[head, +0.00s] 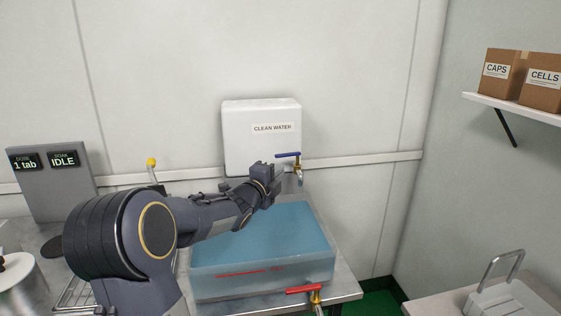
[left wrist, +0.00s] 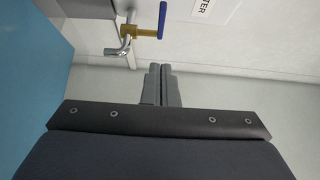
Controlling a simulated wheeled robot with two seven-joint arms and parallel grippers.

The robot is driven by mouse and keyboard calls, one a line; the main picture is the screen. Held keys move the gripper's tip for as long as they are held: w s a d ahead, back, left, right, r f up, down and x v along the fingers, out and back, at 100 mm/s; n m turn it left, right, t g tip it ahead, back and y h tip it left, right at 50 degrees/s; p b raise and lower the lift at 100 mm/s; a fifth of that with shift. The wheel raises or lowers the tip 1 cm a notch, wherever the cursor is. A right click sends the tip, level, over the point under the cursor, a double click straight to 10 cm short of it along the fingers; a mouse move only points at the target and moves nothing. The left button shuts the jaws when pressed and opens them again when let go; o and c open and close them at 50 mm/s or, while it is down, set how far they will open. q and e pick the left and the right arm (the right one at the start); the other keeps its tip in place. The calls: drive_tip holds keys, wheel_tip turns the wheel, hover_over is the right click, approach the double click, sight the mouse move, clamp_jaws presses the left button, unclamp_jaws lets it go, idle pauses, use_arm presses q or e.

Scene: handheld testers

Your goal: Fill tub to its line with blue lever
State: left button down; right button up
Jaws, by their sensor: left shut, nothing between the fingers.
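The blue lever (head: 288,154) sits on a tap (head: 299,178) below the white tank marked CLEAN WATER (head: 260,112). The lever lies roughly level, pointing left in the head view. It also shows in the left wrist view (left wrist: 162,20), beside the bent spout (left wrist: 118,50); I see no clear stream. The translucent tub (head: 320,268) stands below, holding blue water, with a red line (head: 242,273) on its front wall. My left gripper (head: 279,181) is shut and empty, just left of the tap, apart from the lever.
A red lever (head: 304,289) on a brass tap is at the tub's front right. A grey panel (head: 52,185) reads 1 tab and IDLE. Boxes (head: 503,72) sit on a right-hand shelf.

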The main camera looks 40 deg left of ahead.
sight(287, 155)
use_arm(q)
drive_tip(key=w+a, duration=0.1)
drive_tip(key=w, duration=0.1)
drive_tip(key=w+a+p, duration=0.1)
drive_tip(key=w, duration=0.1)
drive_tip(key=w+a, duration=0.1)
drive_tip(key=w, duration=0.1)
drive_tip(key=shift+a+p, duration=0.35)
drive_tip(key=shift+w+a, duration=0.35)
drive_tip(key=shift+a, duration=0.05)
